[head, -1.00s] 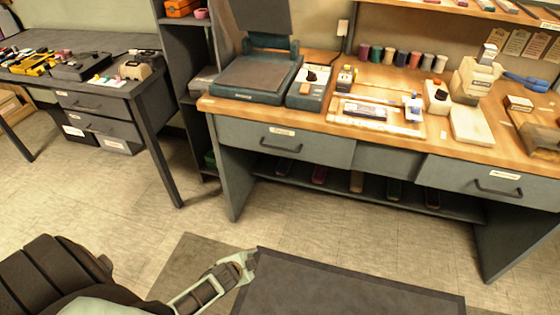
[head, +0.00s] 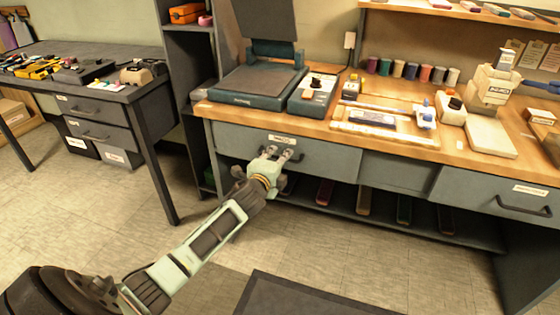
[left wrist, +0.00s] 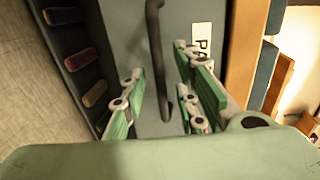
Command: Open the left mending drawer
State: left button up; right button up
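The left drawer (head: 333,160) is a grey front under the wooden bench top, with a small white label. It looks shut, flush with the bench frame. My left gripper (head: 278,153) is in front of its handle in the head view and hides much of it. In the left wrist view, the dark bar handle (left wrist: 156,50) runs between the open green-padded fingers (left wrist: 165,95), one finger to its left and two to its right. The fingers look apart from the bar. The label (left wrist: 201,40) shows beside the handle. My right gripper is in neither view.
The right drawer (head: 485,192) of the bench looks shut. A lower shelf (head: 385,213) holds several dark rolls or boxes. A second desk (head: 75,85) with two drawers stands left. A dark mat (head: 320,295) lies on clear floor in front.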

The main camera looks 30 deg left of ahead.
pick_arm(q)
jog(key=shift+w+a+f, duration=0.1)
jog(key=shift+w, duration=0.45)
grip_shut()
